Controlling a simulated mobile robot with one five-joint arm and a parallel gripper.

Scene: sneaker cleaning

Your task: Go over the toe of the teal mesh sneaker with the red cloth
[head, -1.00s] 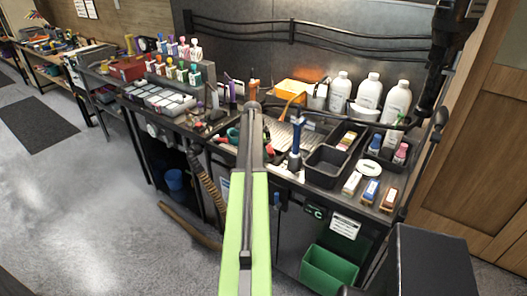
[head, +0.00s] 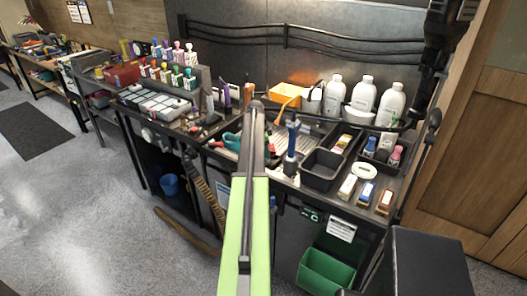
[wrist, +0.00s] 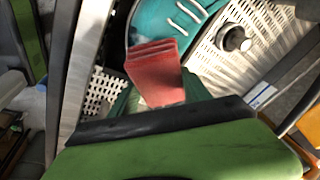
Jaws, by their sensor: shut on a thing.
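My gripper (wrist: 158,98) is shut on the red cloth (wrist: 153,62) in the wrist view. The cloth is folded and sticks out past the fingers. Its far end overlaps the teal mesh sneaker (wrist: 192,25), which shows white laces; I cannot tell whether cloth and shoe touch. The sneaker is cut off by the top edge of the picture. In the head view the teal sneaker (head: 231,142) is on the bench just left of my arm, partly hidden by it. My gripper's fingers are hidden there.
A perforated metal surface (wrist: 275,50) lies around the shoe, with a round knob (wrist: 235,38) on it. Right of my arm stand a blue-handled tool (head: 292,140), a black bin (head: 322,172) and several white bottles (head: 362,97). A green bin (head: 325,272) is below.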

